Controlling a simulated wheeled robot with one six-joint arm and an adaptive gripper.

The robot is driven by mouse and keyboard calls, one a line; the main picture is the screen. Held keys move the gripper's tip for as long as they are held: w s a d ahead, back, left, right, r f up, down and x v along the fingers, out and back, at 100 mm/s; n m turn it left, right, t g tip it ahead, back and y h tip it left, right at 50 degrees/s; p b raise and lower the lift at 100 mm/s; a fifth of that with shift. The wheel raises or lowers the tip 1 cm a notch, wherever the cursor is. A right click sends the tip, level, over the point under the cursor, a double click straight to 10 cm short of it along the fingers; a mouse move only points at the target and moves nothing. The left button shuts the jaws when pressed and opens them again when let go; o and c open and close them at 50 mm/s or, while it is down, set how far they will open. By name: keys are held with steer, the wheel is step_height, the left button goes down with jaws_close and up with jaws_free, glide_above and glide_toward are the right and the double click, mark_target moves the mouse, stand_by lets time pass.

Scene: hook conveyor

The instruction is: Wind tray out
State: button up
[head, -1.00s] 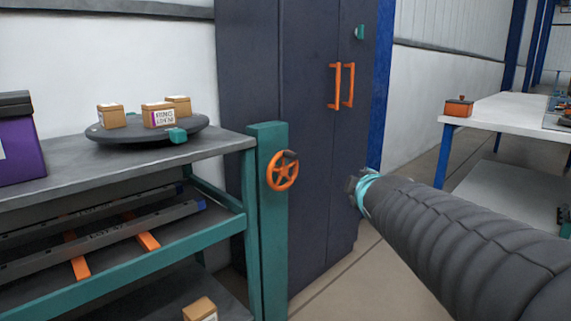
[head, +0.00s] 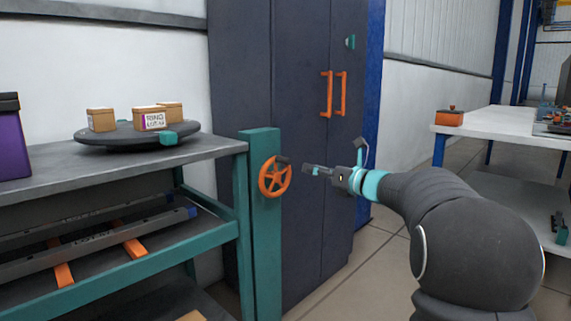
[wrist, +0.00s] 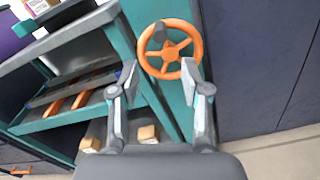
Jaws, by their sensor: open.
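An orange handwheel (head: 275,177) with a dark crank knob (head: 282,159) is mounted on a teal post (head: 262,230) at the right end of a teal shelf rack. A grey tray (head: 110,245) with dark rails lies on orange supports in the rack's middle level. My gripper (head: 308,169) is just right of the wheel in the head view, apart from it. In the wrist view my gripper (wrist: 160,80) has its fingers spread and empty, with the wheel (wrist: 169,50) and its knob (wrist: 159,34) just beyond the fingertips.
A dark cabinet (head: 300,80) with orange handles stands behind the post. A round turntable (head: 130,136) with several small boxes is on the rack's top, beside a purple box (head: 14,145). A white table (head: 500,124) is at right. The floor between is clear.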

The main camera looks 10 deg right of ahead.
mark_target(289, 163)
steer(key=p+x, duration=0.1)
steer(key=x, duration=1)
steer(key=shift+w+a, duration=0.2)
steer(key=shift+w, duration=0.1)
jaws_close()
